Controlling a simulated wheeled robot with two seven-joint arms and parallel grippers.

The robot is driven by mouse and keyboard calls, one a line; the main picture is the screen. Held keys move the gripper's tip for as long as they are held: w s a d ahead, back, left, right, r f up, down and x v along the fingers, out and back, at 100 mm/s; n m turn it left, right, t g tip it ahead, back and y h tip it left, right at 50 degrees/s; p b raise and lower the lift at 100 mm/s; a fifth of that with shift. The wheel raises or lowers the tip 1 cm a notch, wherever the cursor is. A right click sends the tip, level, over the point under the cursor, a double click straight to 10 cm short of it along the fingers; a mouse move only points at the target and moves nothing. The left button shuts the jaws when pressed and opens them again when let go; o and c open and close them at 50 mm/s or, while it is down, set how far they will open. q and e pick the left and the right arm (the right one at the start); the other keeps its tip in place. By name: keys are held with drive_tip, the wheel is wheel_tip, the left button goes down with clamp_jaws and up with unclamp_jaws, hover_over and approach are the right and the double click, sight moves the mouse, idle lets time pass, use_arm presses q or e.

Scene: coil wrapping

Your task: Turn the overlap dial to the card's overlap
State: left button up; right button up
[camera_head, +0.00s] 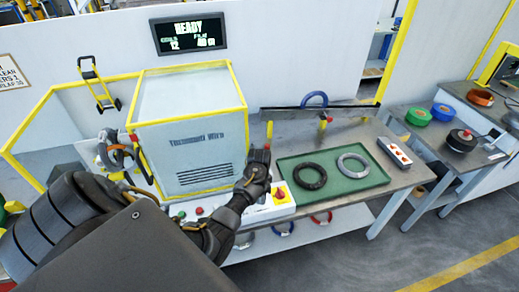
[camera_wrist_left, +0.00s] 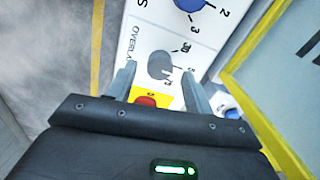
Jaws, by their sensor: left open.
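The grey overlap dial (camera_wrist_left: 160,65) is on the white control panel (camera_wrist_left: 146,38) in the left wrist view, with "OVERLAP" lettering on its left and "30" above. Its exact setting is not clear. My left gripper (camera_wrist_left: 161,77) is open, with one finger on each side of the dial; contact cannot be told. In the head view my left gripper (camera_head: 258,172) is over the panel, and the dial is hidden. A card (camera_head: 11,75) on the left wall is cut by the picture edge; "ERS 1" and "RLAP 30" seem legible. My right gripper is out of view.
A green tray (camera_head: 335,188) with a black coil (camera_head: 309,177) and a grey coil (camera_head: 354,163) is to the right.

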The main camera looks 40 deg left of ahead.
use_arm(q)
drive_tip(key=shift+s+f, duration=0.1)
drive_tip(key=shift+f, duration=0.85)
drive_tip(key=c, duration=1)
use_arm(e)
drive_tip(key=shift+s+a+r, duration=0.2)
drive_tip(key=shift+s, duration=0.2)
use_arm(q)
drive_tip(key=n, duration=0.6)
drive_tip(key=shift+n, duration=0.3)
drive_tip(key=n, duration=0.5)
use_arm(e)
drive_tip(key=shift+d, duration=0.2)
use_arm(q)
drive_tip(key=shift+n, duration=0.3)
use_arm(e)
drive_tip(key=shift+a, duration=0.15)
